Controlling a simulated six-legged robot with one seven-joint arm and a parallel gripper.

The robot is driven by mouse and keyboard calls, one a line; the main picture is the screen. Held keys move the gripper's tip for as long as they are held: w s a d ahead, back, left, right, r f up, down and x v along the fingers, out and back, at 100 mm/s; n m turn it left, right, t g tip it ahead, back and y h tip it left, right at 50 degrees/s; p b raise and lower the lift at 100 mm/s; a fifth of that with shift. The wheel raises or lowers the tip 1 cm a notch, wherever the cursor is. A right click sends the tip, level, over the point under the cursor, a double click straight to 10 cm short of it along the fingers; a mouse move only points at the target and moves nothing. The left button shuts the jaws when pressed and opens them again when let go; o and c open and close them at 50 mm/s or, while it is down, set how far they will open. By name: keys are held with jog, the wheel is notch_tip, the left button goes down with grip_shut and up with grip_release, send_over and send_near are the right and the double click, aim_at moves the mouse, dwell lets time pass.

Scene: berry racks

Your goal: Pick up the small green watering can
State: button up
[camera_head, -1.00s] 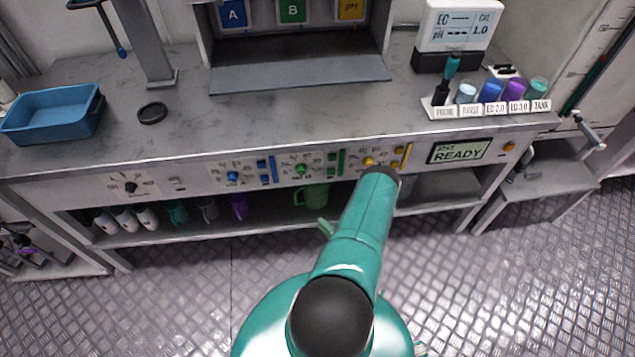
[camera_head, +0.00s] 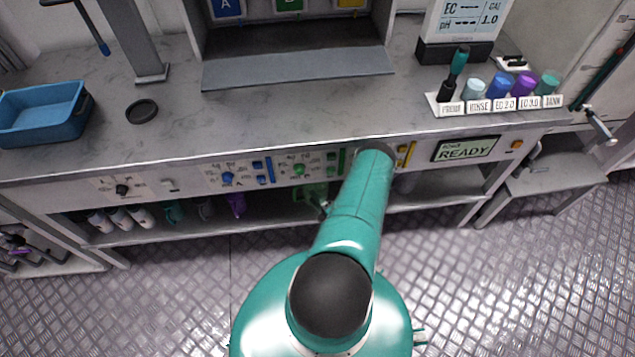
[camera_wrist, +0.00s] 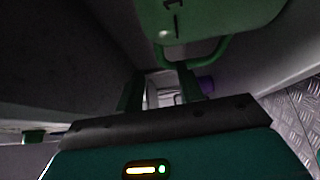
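The small green watering can (camera_head: 308,192) stands on the lower shelf under the bench, partly hidden by my arm. In the wrist view the green can (camera_wrist: 205,18) fills the top, with its looped handle (camera_wrist: 222,50) hanging into view just beyond my fingers. My gripper (camera_wrist: 160,78) is open, with a clear gap between its two fingers. The handle's near end lies close to the right fingertip; I cannot tell whether they touch. In the head view my gripper is mostly hidden behind my teal arm, in front of the can.
The bench's front panel (camera_head: 205,178) overhangs the shelf. A stool (camera_head: 555,182) stands at the right. The floor in front is clear.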

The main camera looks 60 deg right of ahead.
jog(key=x, duration=0.8)
jog(key=shift+w, duration=0.45)
grip_shut()
